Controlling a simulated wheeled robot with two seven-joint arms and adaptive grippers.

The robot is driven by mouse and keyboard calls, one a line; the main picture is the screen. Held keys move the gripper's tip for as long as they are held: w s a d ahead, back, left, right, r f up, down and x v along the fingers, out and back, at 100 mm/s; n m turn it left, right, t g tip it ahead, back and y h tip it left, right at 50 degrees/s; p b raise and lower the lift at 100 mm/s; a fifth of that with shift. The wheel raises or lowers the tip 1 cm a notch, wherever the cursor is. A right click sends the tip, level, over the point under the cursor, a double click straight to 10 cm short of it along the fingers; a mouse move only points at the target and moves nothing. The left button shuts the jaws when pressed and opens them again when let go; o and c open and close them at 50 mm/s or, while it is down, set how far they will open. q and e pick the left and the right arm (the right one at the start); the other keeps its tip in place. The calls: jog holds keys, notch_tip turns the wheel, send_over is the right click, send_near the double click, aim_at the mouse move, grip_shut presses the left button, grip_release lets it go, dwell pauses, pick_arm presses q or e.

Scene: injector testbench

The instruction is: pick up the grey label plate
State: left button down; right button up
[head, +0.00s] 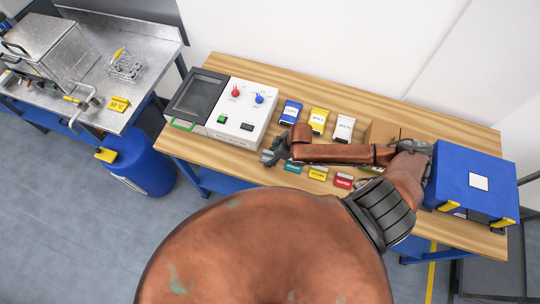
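A teal plate (293,166), a yellow plate (318,174) and a red plate (343,181) lie in a row just in front of my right forearm. My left gripper is not in view.
Blue, yellow and white labelled boxes (344,127) stand behind my forearm. The white tester (240,112) stands at left, and a large blue case (474,183) at right. A metal table (140,82) and a blue drum (143,160) are further left. My copper arm hides much of the bench front.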

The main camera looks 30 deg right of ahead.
jog(key=shift+s+r, duration=0.1)
jog(key=shift+s, duration=0.05)
jog(key=c, duration=0.6)
